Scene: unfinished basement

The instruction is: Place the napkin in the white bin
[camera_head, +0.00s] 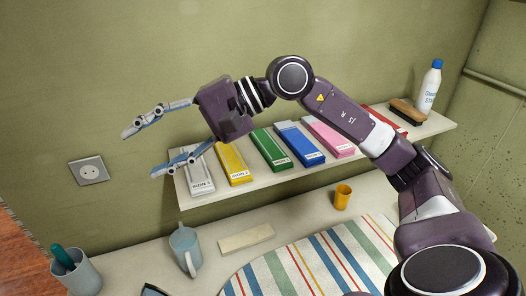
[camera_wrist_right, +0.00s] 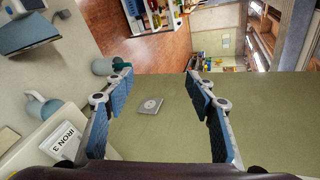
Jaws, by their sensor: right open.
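My right gripper (camera_head: 143,152) is open and empty, reaching left in front of the wall, near the left end of the shelf. Its spread fingers also show in the right wrist view (camera_wrist_right: 157,76), with nothing between them. I see nothing that is clearly a napkin; a flat beige piece (camera_head: 246,238) lies on the table, but I cannot tell what it is. I see no clear white bin. A narrow white box (camera_head: 199,180) with a label stands at the shelf's left end, just right of the lower finger. My left gripper is not in view.
The shelf (camera_head: 285,168) also bears yellow, green, blue and pink boxes, a brush (camera_head: 407,110) and a bottle (camera_head: 429,90). Below are a blue-grey pitcher (camera_head: 186,250), an orange cup (camera_head: 342,196), a striped cloth (camera_head: 310,262) and a grey cup (camera_head: 78,275). A wall socket (camera_head: 89,171) is at left.

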